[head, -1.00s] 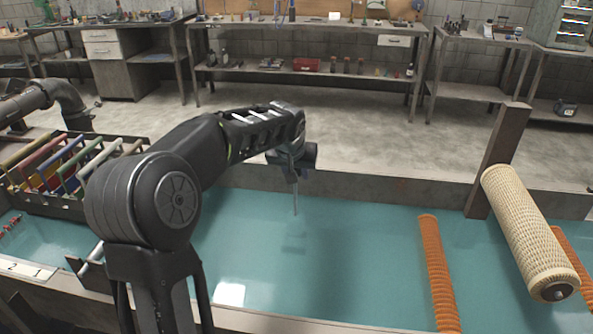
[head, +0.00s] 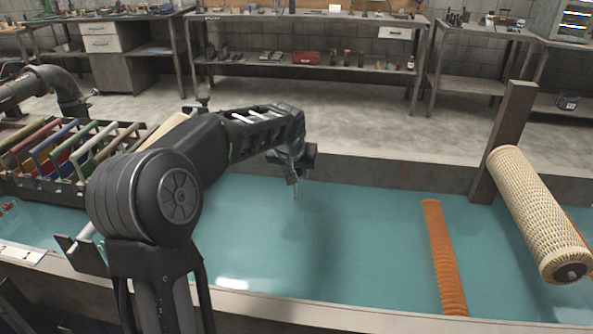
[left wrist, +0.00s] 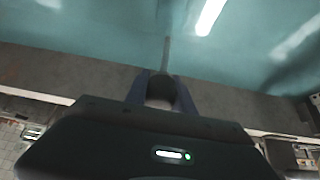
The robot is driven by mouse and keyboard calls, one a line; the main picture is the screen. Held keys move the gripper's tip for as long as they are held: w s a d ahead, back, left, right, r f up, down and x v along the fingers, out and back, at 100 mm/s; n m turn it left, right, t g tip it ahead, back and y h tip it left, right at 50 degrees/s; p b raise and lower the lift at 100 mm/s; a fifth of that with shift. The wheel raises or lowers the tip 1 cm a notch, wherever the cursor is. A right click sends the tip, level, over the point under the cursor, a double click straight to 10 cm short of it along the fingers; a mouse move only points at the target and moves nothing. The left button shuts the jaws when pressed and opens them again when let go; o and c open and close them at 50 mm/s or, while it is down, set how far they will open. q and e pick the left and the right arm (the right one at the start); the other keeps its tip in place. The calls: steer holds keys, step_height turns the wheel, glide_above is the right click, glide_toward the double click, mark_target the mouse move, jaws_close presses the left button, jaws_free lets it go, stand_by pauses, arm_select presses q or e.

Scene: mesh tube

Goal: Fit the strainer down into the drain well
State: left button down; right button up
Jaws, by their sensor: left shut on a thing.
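My left gripper (head: 296,172) hangs over the teal pool, shut on a small dark object with a thin grey rod (head: 295,194) pointing down. In the left wrist view, the round dark body (left wrist: 160,88) sits between the two bluish fingers, and the rod (left wrist: 167,52) extends away over the teal surface. A beige mesh tube (head: 538,212), perhaps the strainer, lies tilted at the right, well away from the gripper. I cannot make out a drain well. My right gripper is not in view.
The teal pool (head: 370,250) has a grey far wall and a pale near edge. An orange ribbed hose (head: 442,258) lies right of centre. A dark post (head: 503,140) stands behind the mesh tube. A rack of coloured frames (head: 70,155) is at the left.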

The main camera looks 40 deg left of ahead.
arm_select(q)
steer(key=shift+f, duration=0.4)
steer(key=c, duration=1)
jaws_free()
steer(key=v, duration=0.7)
steer(key=shift+s+r, duration=0.15)
steer(key=shift+r, duration=0.2)
steer(key=shift+d, duration=0.15)
